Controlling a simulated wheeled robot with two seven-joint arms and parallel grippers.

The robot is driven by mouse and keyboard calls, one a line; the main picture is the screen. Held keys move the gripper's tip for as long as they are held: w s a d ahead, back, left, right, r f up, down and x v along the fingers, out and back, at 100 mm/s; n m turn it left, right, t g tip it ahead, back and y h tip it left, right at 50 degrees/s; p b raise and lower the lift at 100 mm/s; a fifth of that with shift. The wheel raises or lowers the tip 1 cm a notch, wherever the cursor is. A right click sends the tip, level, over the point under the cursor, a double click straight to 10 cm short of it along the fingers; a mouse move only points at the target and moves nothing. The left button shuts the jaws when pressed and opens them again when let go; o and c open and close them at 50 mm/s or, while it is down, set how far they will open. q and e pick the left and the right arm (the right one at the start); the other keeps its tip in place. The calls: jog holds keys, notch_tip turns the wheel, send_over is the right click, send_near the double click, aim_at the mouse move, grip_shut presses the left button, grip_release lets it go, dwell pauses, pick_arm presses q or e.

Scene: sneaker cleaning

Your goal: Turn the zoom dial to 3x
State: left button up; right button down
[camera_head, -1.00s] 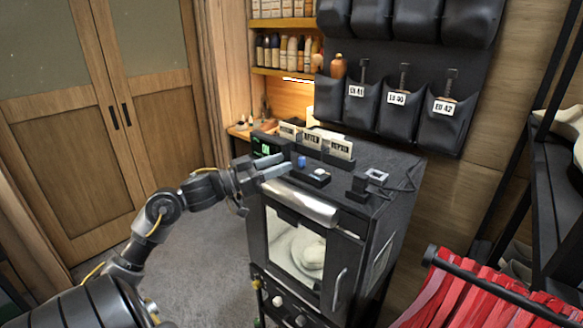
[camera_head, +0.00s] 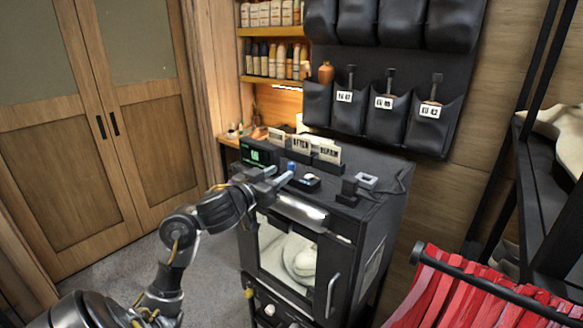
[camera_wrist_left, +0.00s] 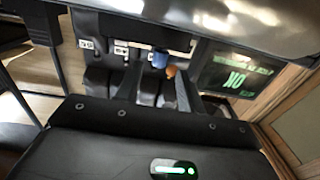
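A small blue knob (camera_head: 291,166), which may be the zoom dial, stands on top of the black cabinet (camera_head: 375,205); no zoom marking is readable. My left gripper (camera_head: 272,177) is just left of it, above the cabinet's front top edge, with its two grey fingers apart and nothing seen between them. In the left wrist view the blue knob (camera_wrist_left: 160,58) shows beyond the fingers, near the gap between the fingertips (camera_wrist_left: 157,85). I cannot tell whether a finger touches it. My right gripper is not in view.
A green-lit display (camera_head: 255,156) stands behind the gripper, with label cards (camera_head: 301,145) to its right. A small black device (camera_head: 307,182) sits close right of the knob. A glass door (camera_head: 290,255) shows a shoe inside. Red strips (camera_head: 470,295) hang at lower right.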

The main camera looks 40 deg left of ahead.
aim_at(291, 163)
pick_arm(q)
jog(key=w, duration=0.6)
jog(key=shift+w+a, duration=0.15)
grip_shut()
jog(key=shift+r+m+h+p, duration=0.2)
jog(key=shift+m+h+p, duration=0.35)
jog(key=shift+p, duration=0.7)
jog(key=shift+h, duration=0.45)
jog(key=shift+f, duration=0.2)
